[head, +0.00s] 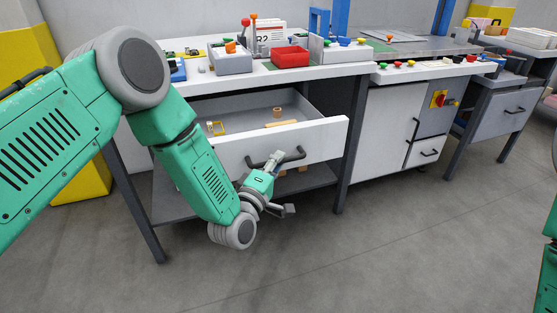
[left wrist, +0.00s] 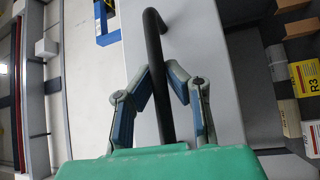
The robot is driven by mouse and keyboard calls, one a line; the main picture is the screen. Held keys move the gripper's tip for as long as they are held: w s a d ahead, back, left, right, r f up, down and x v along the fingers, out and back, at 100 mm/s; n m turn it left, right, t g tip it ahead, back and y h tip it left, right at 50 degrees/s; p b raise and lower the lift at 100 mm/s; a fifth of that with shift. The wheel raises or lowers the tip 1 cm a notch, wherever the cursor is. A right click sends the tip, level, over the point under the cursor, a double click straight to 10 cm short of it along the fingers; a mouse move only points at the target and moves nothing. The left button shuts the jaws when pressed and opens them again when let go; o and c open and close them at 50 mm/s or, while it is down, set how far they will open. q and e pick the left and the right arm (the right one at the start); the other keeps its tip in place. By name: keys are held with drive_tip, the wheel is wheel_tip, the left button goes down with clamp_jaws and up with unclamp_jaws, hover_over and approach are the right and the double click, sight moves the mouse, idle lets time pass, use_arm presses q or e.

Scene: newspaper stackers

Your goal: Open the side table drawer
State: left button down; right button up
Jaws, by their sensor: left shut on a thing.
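The side table (head: 358,125) stands in front of me in the head view, with its white drawer (head: 322,141) pulled out and its inside showing. The drawer's black bar handle (head: 297,156) is on its front. My left gripper (head: 277,163) is at this handle. In the left wrist view its two fingers (left wrist: 162,82) are on either side of the black handle (left wrist: 154,45), shut on it. My right gripper is out of view; only a piece of green arm shows at the right edge.
The drawer holds a yellow item (head: 216,128) and small tan pieces (head: 281,124). A red bin (head: 291,57) and grey boxes stand on the tabletop. A white cabinet (head: 385,135) adjoins on the right. The floor (head: 400,240) in front is clear.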

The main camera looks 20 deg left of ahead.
use_arm(q)
drive_tip(key=shift+s+f, duration=0.15)
drive_tip(key=shift+f, duration=0.25)
drive_tip(key=c, duration=1.6)
unclamp_jaws()
drive_tip(key=shift+a, duration=0.1)
drive_tip(key=shift+r, duration=0.15)
drive_tip(key=shift+s, duration=0.2)
drive_tip(key=v, duration=1.1)
drive_tip(key=shift+s+a, duration=0.1)
